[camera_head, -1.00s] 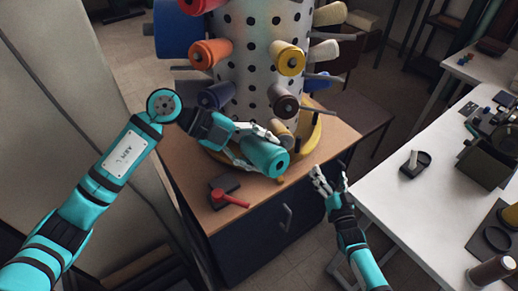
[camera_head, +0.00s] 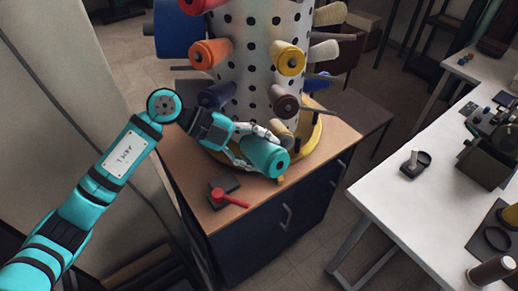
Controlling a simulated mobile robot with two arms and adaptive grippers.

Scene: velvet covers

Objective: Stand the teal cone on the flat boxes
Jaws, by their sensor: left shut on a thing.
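The teal cone (camera_head: 266,157) is a teal spool lying tilted, close to the wooden cabinet top, its round end facing right and toward me. My left gripper (camera_head: 253,149) is shut on it, with one finger above it and one at its lower left. The gripper partly hides the cone. A small dark flat thing (camera_head: 223,184) lies on the cabinet top to the left; I cannot tell whether it is the flat boxes. My right gripper is out of view.
A dotted white column (camera_head: 258,70) with several coloured spools on pegs rises behind the cone from a yellow base. A red-handled tool (camera_head: 232,198) lies near the front edge of the wooden cabinet (camera_head: 204,216). A white table (camera_head: 383,210) stands right.

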